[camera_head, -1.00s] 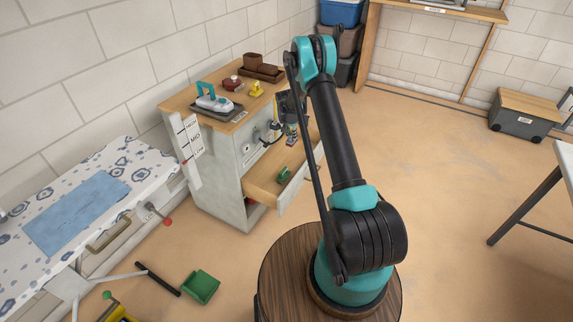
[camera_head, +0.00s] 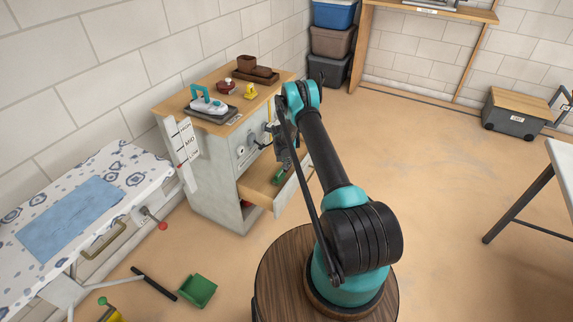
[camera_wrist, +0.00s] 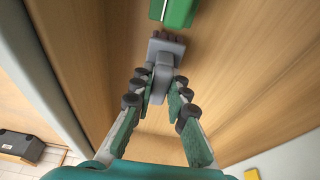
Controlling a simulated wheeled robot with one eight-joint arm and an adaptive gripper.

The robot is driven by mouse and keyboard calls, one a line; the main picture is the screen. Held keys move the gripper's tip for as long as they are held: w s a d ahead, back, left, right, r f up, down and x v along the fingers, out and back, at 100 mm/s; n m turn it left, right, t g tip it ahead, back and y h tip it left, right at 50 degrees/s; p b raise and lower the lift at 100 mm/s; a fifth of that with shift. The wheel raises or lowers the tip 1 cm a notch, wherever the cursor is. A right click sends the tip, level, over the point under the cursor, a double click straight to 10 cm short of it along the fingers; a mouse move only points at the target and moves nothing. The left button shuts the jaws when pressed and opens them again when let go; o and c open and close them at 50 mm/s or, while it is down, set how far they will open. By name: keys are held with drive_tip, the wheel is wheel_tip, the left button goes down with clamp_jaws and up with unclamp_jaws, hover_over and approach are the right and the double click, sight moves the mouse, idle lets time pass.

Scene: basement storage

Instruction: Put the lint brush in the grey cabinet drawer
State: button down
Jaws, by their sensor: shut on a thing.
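The grey cabinet (camera_head: 217,190) stands against the wall with its wooden drawer (camera_head: 262,191) pulled open. My gripper (camera_wrist: 158,92) is shut on a grey brush-like thing, which I take as the lint brush (camera_wrist: 164,48). Its wide head with dark tufts points away from my fingers. It is over the wooden drawer interior (camera_wrist: 110,60); I cannot tell whether it touches the bottom. A green object (camera_wrist: 178,12) lies in the drawer just beyond the brush head. In the head view my gripper (camera_head: 284,157) is over the open drawer, partly hidden by my arm, and the brush is not clear.
An iron (camera_head: 207,103), a red item (camera_head: 227,86), a yellow figure (camera_head: 250,91) and a brown tray (camera_head: 262,77) stand on the cabinet top. An ironing board (camera_head: 85,205) is at the left. A green dustpan (camera_head: 198,291) lies on the floor.

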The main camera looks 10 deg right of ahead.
drive_tip(key=shift+f, duration=0.7)
drive_tip(key=c, duration=1.5)
unclamp_jaws()
drive_tip(key=s+r+n, duration=0.1)
drive_tip(key=s+r, duration=0.2)
drive_tip(key=r, duration=0.6)
drive_tip(key=s+r, duration=0.4)
drive_tip(key=r, duration=0.6)
drive_tip(key=s+r+n, duration=0.1)
drive_tip(key=s+r, duration=0.2)
drive_tip(key=r, duration=0.6)
drive_tip(key=s+d+r+n+y, duration=0.1)
drive_tip(key=s+d+r+n, duration=0.1)
drive_tip(key=s+r, duration=0.95)
drive_tip(key=s+r+n+t, duration=0.1)
drive_tip(key=s+r+n, duration=0.1)
drive_tip(key=s, duration=2.7)
drive_tip(key=shift+s+d+r+n+t+y, duration=0.2)
drive_tip(key=shift+s+d+n+t+y, duration=0.1)
drive_tip(key=shift+s+d+n+y, duration=0.25)
